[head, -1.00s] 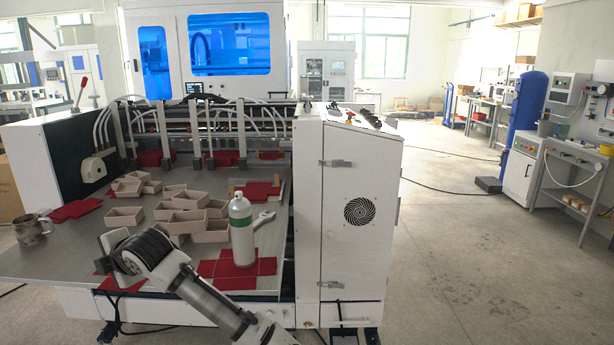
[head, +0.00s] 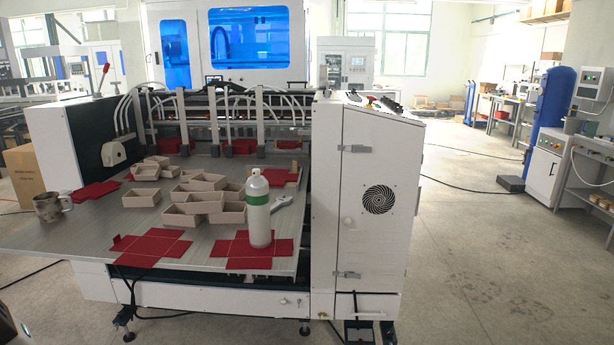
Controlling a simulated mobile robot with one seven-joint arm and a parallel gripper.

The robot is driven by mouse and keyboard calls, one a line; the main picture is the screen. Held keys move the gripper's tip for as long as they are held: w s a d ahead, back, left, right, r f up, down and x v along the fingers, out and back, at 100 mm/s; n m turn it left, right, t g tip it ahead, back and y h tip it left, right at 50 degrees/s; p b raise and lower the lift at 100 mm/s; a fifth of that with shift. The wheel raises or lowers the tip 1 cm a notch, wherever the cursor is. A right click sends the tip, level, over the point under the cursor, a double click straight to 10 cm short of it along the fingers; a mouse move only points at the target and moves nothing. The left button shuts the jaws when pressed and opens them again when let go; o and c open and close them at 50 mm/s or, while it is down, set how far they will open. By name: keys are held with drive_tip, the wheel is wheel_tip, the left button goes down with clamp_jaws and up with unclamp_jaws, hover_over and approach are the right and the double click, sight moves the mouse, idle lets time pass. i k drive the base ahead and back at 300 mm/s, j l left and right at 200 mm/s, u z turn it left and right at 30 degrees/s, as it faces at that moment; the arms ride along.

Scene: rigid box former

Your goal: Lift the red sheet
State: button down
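Several flat red sheets lie on the grey machine table. A cross-shaped red sheet (head: 150,247) lies at the front left. Another red sheet (head: 240,256) lies at the front right, with a white and green bottle (head: 259,212) standing upright on it. A red sheet (head: 97,191) lies at the left, and more red (head: 275,177) shows at the back right. I cannot tell which sheet the task means. My gripper is not in view.
Several beige open boxes (head: 141,197) crowd the middle of the table (head: 60,234). A metal mug (head: 47,208) stands at the left edge and a silver tool (head: 283,202) lies right of the bottle. A white cabinet (head: 365,200) bounds the right side.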

sight(145, 251)
drive_tip(key=i+u, duration=0.1)
drive_tip(key=u, duration=0.3)
drive_tip(key=i+u, duration=0.15)
drive_tip(key=u, duration=0.25)
drive_tip(key=i+u, duration=0.1)
drive_tip(key=u, duration=0.3)
drive_tip(key=i+l+u, duration=0.55)
drive_tip(key=l, duration=0.3)
drive_tip(key=i+l, duration=0.6)
drive_tip(key=l, duration=0.2)
